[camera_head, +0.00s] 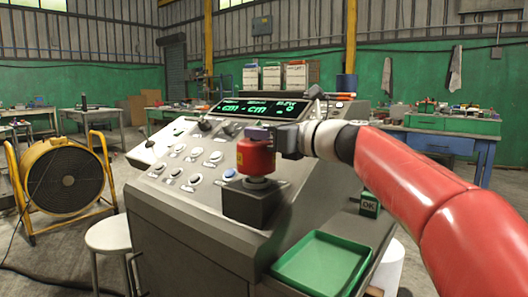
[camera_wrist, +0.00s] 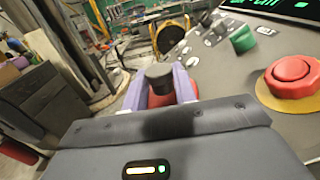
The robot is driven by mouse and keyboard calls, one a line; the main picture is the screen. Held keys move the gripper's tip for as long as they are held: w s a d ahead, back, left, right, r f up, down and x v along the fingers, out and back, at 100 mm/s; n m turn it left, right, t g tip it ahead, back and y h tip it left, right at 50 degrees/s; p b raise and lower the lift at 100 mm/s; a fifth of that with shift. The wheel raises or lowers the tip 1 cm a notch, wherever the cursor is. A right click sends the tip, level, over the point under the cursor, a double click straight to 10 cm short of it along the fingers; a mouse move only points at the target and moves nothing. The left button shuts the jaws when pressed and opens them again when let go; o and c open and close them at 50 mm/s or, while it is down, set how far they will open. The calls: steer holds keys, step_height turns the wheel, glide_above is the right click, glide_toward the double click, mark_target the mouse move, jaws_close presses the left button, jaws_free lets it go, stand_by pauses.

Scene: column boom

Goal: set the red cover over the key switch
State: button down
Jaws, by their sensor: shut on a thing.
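The red cover (camera_head: 256,157) is a short red cylinder with a dark knob (camera_wrist: 159,76) on top. My gripper (camera_head: 262,134) is shut on it. In the wrist view, the purple fingers close on both sides of the knob, and a little of the red cover (camera_wrist: 160,101) shows below. In the head view the cover stands upright over a dark box (camera_head: 250,203) on the console's front right. A grey round collar (camera_head: 257,182) shows between cover and box. I cannot tell whether they touch. The key switch itself is not clearly visible, perhaps hidden beneath the cover.
The sloping console (camera_head: 180,205) carries several buttons and a lit display (camera_head: 262,107). A red mushroom button (camera_wrist: 292,75) and a green knob (camera_wrist: 243,40) are nearby. A green tray (camera_head: 322,263) and a green OK block (camera_head: 370,204) lie at the right.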

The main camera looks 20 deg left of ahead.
mark_target(262, 148)
step_height(262, 148, down, 3)
steer(key=b, duration=0.2)
steer(key=shift+s+b, duration=0.15)
steer(key=shift+b, duration=0.15)
steer(key=shift+f+b, duration=0.3)
steer(key=shift+f, duration=0.05)
steer(key=shift+r, duration=0.2)
steer(key=c, duration=1.1)
jaws_free()
steer(key=b+v, duration=0.1)
steer(key=v, duration=1.1)
